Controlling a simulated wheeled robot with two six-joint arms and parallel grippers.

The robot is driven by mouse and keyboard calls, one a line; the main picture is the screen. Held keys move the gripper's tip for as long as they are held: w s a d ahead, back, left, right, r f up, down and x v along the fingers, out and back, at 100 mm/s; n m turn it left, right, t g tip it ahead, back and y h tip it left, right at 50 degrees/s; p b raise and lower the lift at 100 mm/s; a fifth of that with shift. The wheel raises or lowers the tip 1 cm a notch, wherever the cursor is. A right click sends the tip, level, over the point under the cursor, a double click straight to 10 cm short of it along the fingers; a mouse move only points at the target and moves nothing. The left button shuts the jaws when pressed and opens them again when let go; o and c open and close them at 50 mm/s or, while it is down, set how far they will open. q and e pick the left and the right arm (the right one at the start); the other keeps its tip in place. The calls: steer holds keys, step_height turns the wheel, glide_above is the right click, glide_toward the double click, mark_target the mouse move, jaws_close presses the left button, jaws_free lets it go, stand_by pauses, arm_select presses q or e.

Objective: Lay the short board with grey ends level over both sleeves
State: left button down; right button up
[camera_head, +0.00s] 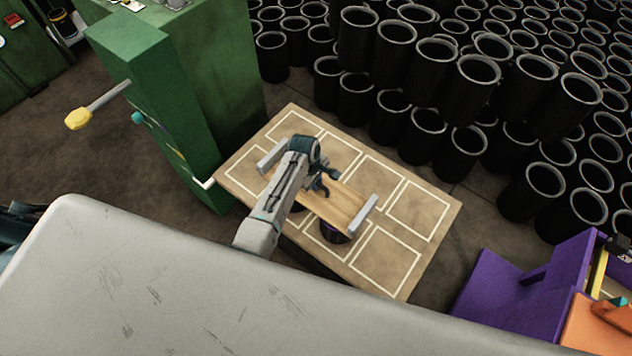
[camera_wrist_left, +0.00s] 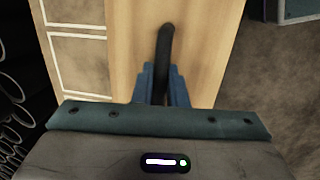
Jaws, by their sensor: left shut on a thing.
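The short wooden board (camera_head: 343,205) with grey ends lies lengthwise above the table, with one grey end (camera_head: 363,215) at lower right and the other (camera_head: 271,159) at upper left. My left gripper (camera_head: 318,182) is over the board's middle, shut on its black handle (camera_wrist_left: 165,48). The board also fills the middle of the left wrist view (camera_wrist_left: 208,45). A dark sleeve (camera_head: 333,234) shows below the board's right part. Another dark shape, perhaps the second sleeve, shows beside my arm, mostly hidden. I cannot tell whether the board touches the sleeves. My right gripper is not in view.
The wooden table (camera_head: 437,215) has white outlined rectangles, with free room at its right. A green cabinet (camera_head: 165,110) with a yellow-knobbed lever (camera_head: 80,118) stands at left. Many black tubes (camera_head: 430,130) crowd behind. A purple and orange unit (camera_head: 520,295) is at lower right.

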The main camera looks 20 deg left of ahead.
arm_select(q)
steer(key=shift+f+b, duration=0.3)
steer(key=shift+f, duration=0.25)
stand_by(0.4)
steer(key=c, duration=1.4)
jaws_free()
steer(key=shift+r, duration=0.1)
